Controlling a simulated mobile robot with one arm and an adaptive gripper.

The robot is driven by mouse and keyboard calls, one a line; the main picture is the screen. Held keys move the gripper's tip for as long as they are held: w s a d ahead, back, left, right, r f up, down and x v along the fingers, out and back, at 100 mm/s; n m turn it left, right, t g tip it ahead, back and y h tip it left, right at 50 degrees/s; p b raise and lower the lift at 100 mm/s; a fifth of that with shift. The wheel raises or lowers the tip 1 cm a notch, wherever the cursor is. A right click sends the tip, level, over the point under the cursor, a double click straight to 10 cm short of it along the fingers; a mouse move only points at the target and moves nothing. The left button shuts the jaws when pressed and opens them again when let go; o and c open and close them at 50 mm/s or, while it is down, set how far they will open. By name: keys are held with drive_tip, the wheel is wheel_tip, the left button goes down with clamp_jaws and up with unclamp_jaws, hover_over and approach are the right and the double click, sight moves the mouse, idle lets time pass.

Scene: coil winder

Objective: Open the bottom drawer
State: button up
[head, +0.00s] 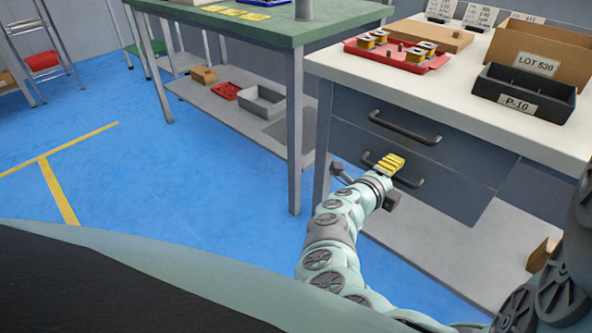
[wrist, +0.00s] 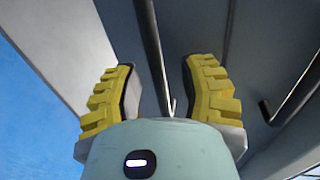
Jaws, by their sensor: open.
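The bottom drawer (head: 455,194) is a grey front under the white-topped bench, and it looks shut. Its dark bar handle (head: 412,183) is partly hidden behind my gripper (head: 389,164) in the head view. In the wrist view, my gripper's two yellow ribbed fingers stand apart, with a dark handle bar (wrist: 152,45) running between them. There is a gap on both sides of the bar, and the fingers are not closed on it. The upper drawer's handle (head: 405,128) is above my gripper in the head view. Another dark bar (wrist: 297,90) shows at the right in the wrist view.
The bench top (head: 450,95) holds a red tray (head: 398,58) of coils, a black bin (head: 523,95) and a cardboard box (head: 540,45). A lower shelf (head: 450,255) lies under the drawers. A green-topped table (head: 265,27) stands to the left. The blue floor at left is clear.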

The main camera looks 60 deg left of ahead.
drive_tip(key=shift+o, duration=0.2)
drive_tip(key=shift+w, duration=0.1)
clamp_jaws()
idle(0.5)
